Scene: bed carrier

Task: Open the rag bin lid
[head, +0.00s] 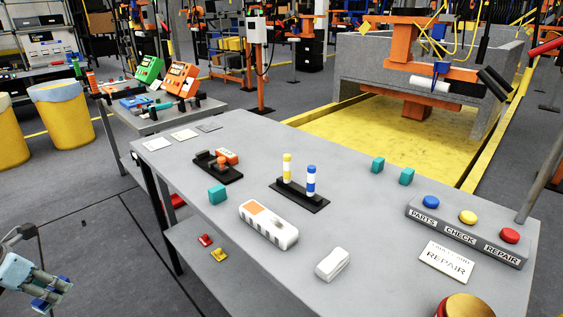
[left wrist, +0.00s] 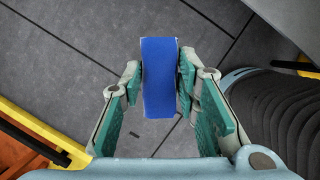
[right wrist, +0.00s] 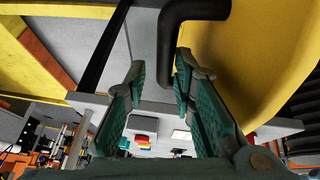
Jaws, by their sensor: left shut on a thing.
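A round red container with a gold-yellow top (head: 465,306), likely the rag bin, is cut off at the bottom right of the head view. The right wrist view shows a large yellow surface (right wrist: 265,55), likely its lid, with a bent black handle (right wrist: 170,45). My right gripper (right wrist: 160,75) is open, its fingertips on either side of the handle's lower end; I cannot tell whether they touch it. My left gripper (head: 48,290) is at the lower left, off the table, shut on a blue block (left wrist: 159,78) above the floor.
The grey table (head: 340,170) carries a button panel (head: 465,230), a white and orange device (head: 268,224), a white block (head: 332,264) and a peg stand (head: 299,194). Yellow bins (head: 65,110) stand at the far left. Open floor lies left of the table.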

